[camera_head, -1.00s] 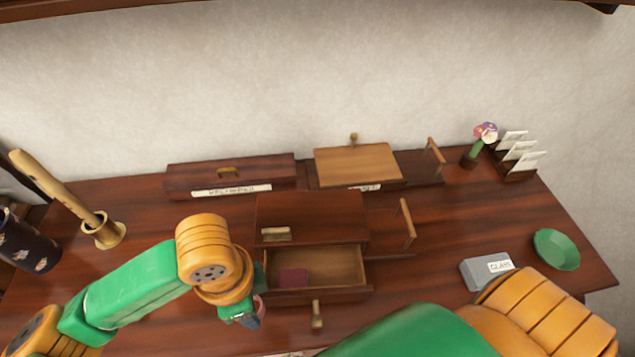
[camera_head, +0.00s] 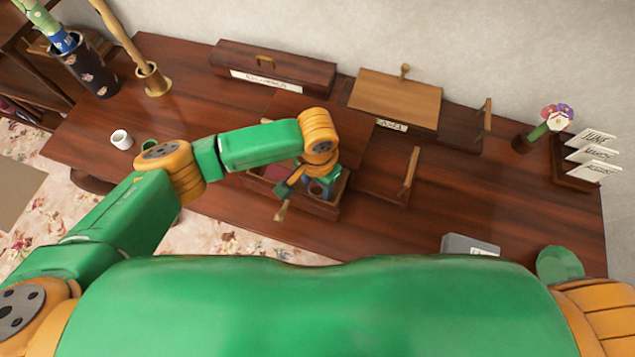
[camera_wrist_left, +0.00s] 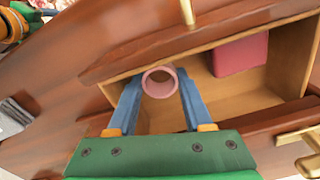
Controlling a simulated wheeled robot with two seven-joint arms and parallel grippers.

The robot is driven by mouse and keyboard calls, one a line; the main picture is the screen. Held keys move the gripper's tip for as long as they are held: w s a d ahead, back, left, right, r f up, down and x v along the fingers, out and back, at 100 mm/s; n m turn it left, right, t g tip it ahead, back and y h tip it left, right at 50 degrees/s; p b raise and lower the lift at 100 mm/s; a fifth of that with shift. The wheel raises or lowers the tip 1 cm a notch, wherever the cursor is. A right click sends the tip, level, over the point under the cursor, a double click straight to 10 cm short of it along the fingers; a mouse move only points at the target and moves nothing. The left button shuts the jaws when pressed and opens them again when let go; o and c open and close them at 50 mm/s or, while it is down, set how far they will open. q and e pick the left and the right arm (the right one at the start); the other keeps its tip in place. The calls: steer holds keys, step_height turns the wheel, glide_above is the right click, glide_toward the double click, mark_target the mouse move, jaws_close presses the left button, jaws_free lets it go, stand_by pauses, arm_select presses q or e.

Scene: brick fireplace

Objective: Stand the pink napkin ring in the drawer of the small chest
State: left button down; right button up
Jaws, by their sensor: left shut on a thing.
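The small chest (camera_head: 345,128) stands on the desk with its drawer (camera_wrist_left: 250,97) pulled open. My left gripper (camera_head: 312,189) is at the drawer's right part in the head view. In the left wrist view its blue fingers are shut on the pink napkin ring (camera_wrist_left: 159,69), one finger on each side. The ring's round opening faces the wrist camera, with the drawer's bare floor around it. I cannot tell whether the ring touches the floor. A dark pink block (camera_wrist_left: 240,54) lies in the drawer, apart from the ring. My right gripper is out of view.
A wooden-lidded box (camera_head: 395,97) and a long dark box (camera_head: 272,70) stand behind the chest. A white cup (camera_head: 121,139) and a brass pot (camera_head: 152,80) are at left. A card holder (camera_head: 575,170), grey box (camera_head: 470,245) and green bowl (camera_head: 559,264) are at right.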

mark_target(318, 188)
arm_select(q)
steer(key=shift+d, duration=0.15)
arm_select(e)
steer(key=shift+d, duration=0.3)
arm_select(q)
steer(key=c, duration=0.6)
jaws_free()
steer(key=shift+f, duration=0.1)
step_height(318, 188, up, 12)
steer(key=shift+r, duration=0.2)
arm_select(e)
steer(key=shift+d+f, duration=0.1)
